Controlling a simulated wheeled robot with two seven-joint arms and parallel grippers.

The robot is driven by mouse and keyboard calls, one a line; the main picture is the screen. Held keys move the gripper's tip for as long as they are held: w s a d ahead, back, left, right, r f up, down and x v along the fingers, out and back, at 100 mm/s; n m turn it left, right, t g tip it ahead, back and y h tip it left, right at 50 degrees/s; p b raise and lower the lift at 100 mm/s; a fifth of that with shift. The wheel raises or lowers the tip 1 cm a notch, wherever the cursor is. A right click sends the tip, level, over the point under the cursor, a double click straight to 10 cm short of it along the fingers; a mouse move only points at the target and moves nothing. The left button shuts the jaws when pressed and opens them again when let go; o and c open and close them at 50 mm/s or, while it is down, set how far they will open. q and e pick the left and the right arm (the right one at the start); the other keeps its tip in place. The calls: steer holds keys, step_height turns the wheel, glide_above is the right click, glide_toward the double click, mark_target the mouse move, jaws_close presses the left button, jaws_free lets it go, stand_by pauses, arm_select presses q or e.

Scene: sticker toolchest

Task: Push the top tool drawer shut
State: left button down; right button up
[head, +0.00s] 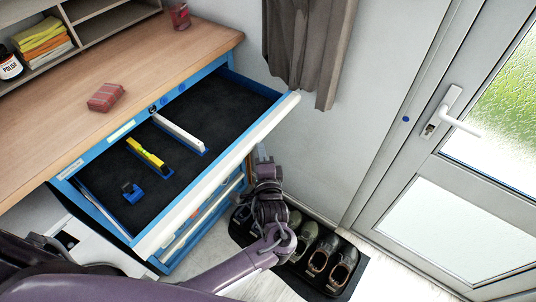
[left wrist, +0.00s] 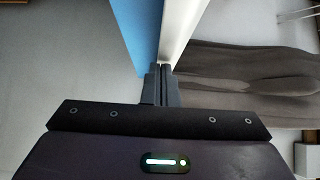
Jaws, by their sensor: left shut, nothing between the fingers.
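The top tool drawer (head: 240,153) of the blue tool chest is pulled well out. It has a white front, blue sides and a black lining. Inside lie a yellow level (head: 145,153), a long white-and-blue tool (head: 178,133) and a small blue tool (head: 132,192). My left gripper (head: 262,153) is shut and empty, outside the drawer front near its right end. In the left wrist view its fingertips (left wrist: 164,68) are close to the edge of the white front (left wrist: 183,28); I cannot tell whether they touch. My right gripper is not in view.
Lower drawers (head: 205,215) look shut. A shoe tray (head: 352,286) with shoes lies on the floor below my arm. A grey curtain (head: 308,45) hangs behind the drawer; a door (head: 430,180) stands right.

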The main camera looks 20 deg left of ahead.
mark_target(188, 117)
arm_select(q)
steer(key=w+a, duration=0.1)
steer(key=a, duration=0.3)
steer(key=w+a, duration=0.2)
steer(key=a, duration=0.3)
steer(key=w+a+p, duration=0.1)
steer(key=a, duration=0.3)
steer(key=shift+w+a+r, duration=0.1)
steer(key=shift+w+a, duration=0.05)
steer(key=shift+w, duration=0.25)
steer(key=w+a+b, duration=0.1)
steer(key=w+a, duration=0.1)
steer(key=a, duration=0.3)
steer(key=w+a+b, duration=0.1)
steer(key=a, duration=0.4)
steer(key=w+a+b, duration=0.1)
steer(key=w+a, duration=0.1)
steer(key=a, duration=0.3)
steer(key=shift+w+a+b, duration=0.3)
steer(key=shift+w+b, duration=0.05)
steer(key=shift+a+r, duration=0.15)
steer(key=shift+a, duration=0.15)
